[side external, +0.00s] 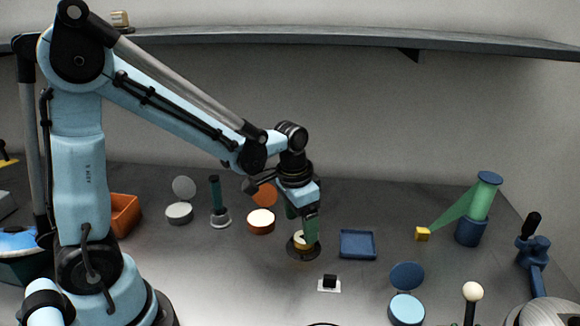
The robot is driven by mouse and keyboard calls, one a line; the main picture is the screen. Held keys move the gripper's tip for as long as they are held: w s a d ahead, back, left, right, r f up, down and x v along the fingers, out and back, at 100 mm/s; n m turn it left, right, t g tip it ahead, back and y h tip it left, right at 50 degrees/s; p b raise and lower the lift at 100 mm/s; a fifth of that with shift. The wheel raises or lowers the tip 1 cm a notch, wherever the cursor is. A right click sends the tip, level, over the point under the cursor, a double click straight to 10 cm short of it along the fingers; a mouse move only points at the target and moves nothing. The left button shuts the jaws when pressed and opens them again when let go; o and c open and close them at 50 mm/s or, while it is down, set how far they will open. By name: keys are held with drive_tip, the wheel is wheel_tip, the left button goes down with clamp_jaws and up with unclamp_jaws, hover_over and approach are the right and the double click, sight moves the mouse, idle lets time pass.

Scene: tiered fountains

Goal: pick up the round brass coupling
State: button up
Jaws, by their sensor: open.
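A round, pale brass-coloured piece (299,241), which looks like the brass coupling, sits in a dark round dish (304,256) on the grey table. The other finger is partly hidden behind the wrist. I cannot tell whether either finger touches the piece.
A blue square tray (357,245) lies just right of the dish. An orange round tin (261,222) with its raised lid and a green-handled stamp (220,214) stand to the left. A small black-and-white block (329,285) lies in front.

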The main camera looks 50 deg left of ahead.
drive_tip(key=shift+w+d+f, duration=0.1)
drive_tip(key=shift+w+f, duration=0.1)
drive_tip(key=shift+f, duration=0.85)
drive_tip(key=shift+w+d+f, duration=0.1)
drive_tip(key=shift+w+f, duration=0.05)
drive_tip(key=shift+f, duration=0.85)
drive_tip(key=shift+c, duration=0.2)
drive_tip(key=c, duration=1.2)
